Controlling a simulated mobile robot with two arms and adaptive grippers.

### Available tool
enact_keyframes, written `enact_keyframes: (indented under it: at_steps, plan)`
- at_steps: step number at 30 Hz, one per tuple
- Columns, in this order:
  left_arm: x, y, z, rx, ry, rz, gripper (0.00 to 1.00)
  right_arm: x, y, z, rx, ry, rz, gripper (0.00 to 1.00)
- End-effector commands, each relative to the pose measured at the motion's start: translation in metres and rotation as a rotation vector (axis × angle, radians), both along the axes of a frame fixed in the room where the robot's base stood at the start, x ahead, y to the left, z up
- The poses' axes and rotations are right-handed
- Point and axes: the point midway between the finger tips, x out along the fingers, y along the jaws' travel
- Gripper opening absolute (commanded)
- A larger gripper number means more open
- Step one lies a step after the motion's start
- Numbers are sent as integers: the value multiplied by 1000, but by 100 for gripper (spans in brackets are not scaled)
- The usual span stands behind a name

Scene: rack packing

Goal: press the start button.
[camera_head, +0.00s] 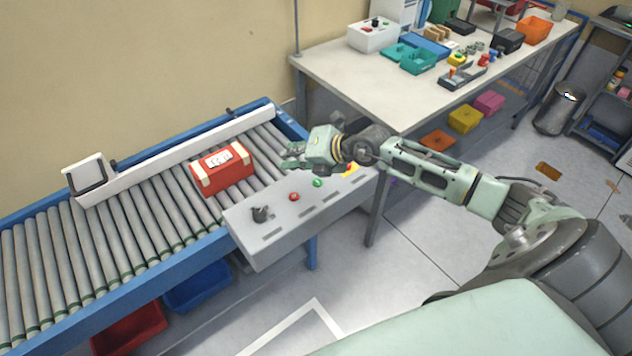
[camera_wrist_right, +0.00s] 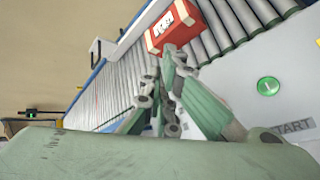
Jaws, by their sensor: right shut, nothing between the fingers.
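The green start button (camera_head: 317,183) is on the grey control panel (camera_head: 285,225) beside the roller conveyor. In the right wrist view the green button (camera_wrist_right: 268,86) is right of the fingers, with the printed word START (camera_wrist_right: 293,126) below it. A red button (camera_head: 294,196) sits left of it in the head view. My right gripper (camera_head: 289,157) is shut and empty, above the far side of the panel near the rollers. Its fingers (camera_wrist_right: 172,52) also show in the right wrist view, apart from the button. My left gripper is in neither view.
A red box with a white label (camera_head: 221,169) lies on the conveyor rollers (camera_head: 120,225), left of my right gripper. A black knob (camera_head: 260,213) stands on the panel's left part. A worktable (camera_head: 400,92) with bins and parts stands at the back right.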

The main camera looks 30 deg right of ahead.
Motion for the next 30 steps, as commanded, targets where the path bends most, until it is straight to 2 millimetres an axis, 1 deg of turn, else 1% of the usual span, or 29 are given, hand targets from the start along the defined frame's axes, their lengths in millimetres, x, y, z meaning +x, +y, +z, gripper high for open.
enact_keyframes:
  at_steps: [1, 3, 6, 9, 13, 23, 26, 30]
  plan:
    - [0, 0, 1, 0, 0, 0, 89, 2, -22, -2, -78, 25, -13, 0]
    - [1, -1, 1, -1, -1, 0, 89, 3, -47, -5, -163, 58, -32, 0]
    - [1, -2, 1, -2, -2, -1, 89, 3, -74, -7, -248, 90, -60, 0]
    - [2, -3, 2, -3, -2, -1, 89, 2, -90, -8, -296, 109, -78, 0]
    - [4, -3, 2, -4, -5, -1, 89, 2, -98, -8, -320, 119, -88, 0]
    - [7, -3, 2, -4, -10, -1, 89, 2, -97, -9, -319, 118, -88, 0]
    - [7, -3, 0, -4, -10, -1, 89, 1, -97, -11, -318, 118, -87, 0]
    - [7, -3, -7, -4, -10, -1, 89, 1, -97, -21, -317, 118, -87, 0]
